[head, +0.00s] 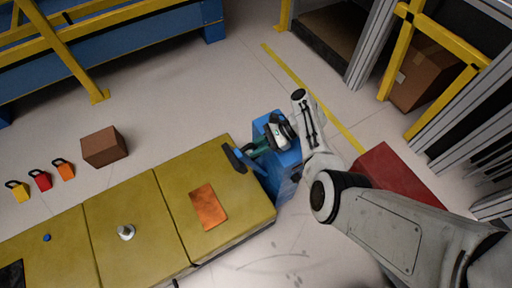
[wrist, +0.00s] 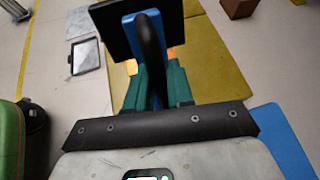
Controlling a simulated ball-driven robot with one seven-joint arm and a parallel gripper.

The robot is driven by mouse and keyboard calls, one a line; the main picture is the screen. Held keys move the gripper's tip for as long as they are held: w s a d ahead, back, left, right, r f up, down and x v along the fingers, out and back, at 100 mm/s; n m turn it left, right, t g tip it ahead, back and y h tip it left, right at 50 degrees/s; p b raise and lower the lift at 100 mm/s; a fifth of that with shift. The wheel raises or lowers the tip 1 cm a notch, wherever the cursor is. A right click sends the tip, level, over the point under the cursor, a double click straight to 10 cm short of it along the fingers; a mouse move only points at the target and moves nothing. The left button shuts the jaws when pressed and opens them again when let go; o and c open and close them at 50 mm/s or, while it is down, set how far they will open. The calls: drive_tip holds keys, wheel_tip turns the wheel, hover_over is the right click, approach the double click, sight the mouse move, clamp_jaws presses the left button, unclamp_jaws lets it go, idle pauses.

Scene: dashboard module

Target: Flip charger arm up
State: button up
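The charger arm (wrist: 152,50) is a black curved bar with a dark, blue-edged plate at its end. The exact contact is hidden by the plate.
The yellow module top (head: 140,200) carries a copper plate (head: 208,206), a grey knob (head: 126,232) and a blue button (head: 47,238). A brown box (head: 104,147) and coloured padlocks (head: 40,180) lie behind it. A red box (head: 395,178) stands right, near my arm.

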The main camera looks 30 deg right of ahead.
drive_tip(key=o, duration=0.3)
drive_tip(key=shift+o, duration=0.2)
drive_tip(key=p+v, duration=0.1)
drive_tip(key=v, duration=0.9)
drive_tip(key=shift+s+d+p, duration=0.1)
drive_tip(key=shift+d+p, duration=0.2)
drive_tip(key=shift+d, duration=0.1)
